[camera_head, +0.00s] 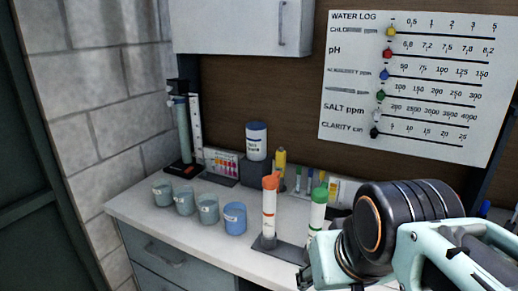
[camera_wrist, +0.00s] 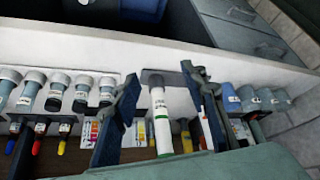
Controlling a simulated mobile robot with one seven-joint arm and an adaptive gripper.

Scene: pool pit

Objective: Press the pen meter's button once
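A slim yellow upright device (camera_head: 280,161) stands at the back of the counter and looks most like the pen meter, though I cannot be sure. In the wrist view a yellow body (camera_wrist: 186,134) shows between my fingers' lines, partly hidden; its button cannot be made out. My gripper (camera_wrist: 160,78) is open and empty, with its fingers apart. A white tube with a green cap (camera_head: 318,206) appears between the fingers in the wrist view (camera_wrist: 160,120); I cannot tell any contact. A white tube with an orange cap (camera_head: 269,210) stands left of it.
Several grey cups and a blue cup (camera_head: 235,219) stand at the counter's left front. A white jar (camera_head: 256,141) stands on a dark block behind. A wall cabinet (camera_head: 240,25) hangs above. The counter (camera_head: 150,208) has little free room around the tubes.

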